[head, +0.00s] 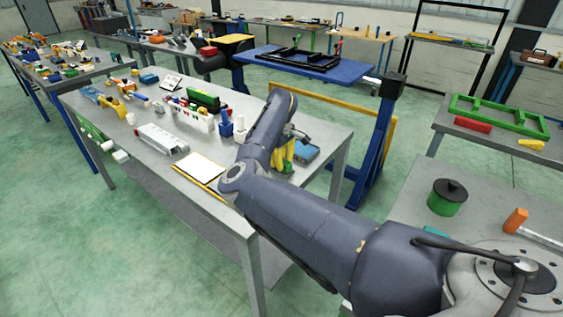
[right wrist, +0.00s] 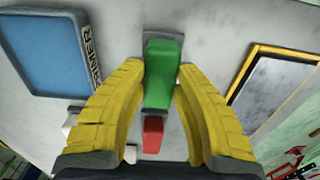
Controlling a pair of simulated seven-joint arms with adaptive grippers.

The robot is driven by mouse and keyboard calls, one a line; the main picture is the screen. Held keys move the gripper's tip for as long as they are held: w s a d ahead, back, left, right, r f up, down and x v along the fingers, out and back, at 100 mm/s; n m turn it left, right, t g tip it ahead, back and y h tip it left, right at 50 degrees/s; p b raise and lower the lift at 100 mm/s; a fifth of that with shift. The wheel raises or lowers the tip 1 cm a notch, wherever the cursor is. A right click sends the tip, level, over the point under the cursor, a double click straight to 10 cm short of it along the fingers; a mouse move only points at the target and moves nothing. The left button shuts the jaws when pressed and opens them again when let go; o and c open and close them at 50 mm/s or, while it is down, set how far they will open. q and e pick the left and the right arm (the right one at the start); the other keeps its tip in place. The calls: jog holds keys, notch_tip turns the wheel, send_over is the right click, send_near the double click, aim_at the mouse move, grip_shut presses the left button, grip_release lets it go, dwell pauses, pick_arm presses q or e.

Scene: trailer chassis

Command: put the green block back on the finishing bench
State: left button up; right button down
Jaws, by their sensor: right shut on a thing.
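The green block (right wrist: 163,72) is in the right wrist view, between the two yellow fingers of my right gripper (right wrist: 165,80). The fingers are closed on its sides. A grey table surface (right wrist: 125,20) lies behind it; I cannot tell whether the block touches it. In the head view my right gripper (head: 284,155) points down over the right end of the long grey bench (head: 318,128), and my arm and the fingers hide most of the block. Which bench is the finishing bench is not marked. My left gripper is not in view.
A blue pad lettered "PRIMER" (right wrist: 45,50) and a yellow-edged panel (right wrist: 275,80) flank the gripper. A small red piece (right wrist: 152,135) is by the block. Blue and white pieces (head: 226,124) stand left of my arm. A green frame (head: 497,118) lies on the right bench.

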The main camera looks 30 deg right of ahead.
jog(key=shift+f, duration=0.1)
jog(key=c, duration=1.1)
grip_release()
notch_tip(320, 180, up, 12)
jog(key=shift+r, duration=0.2)
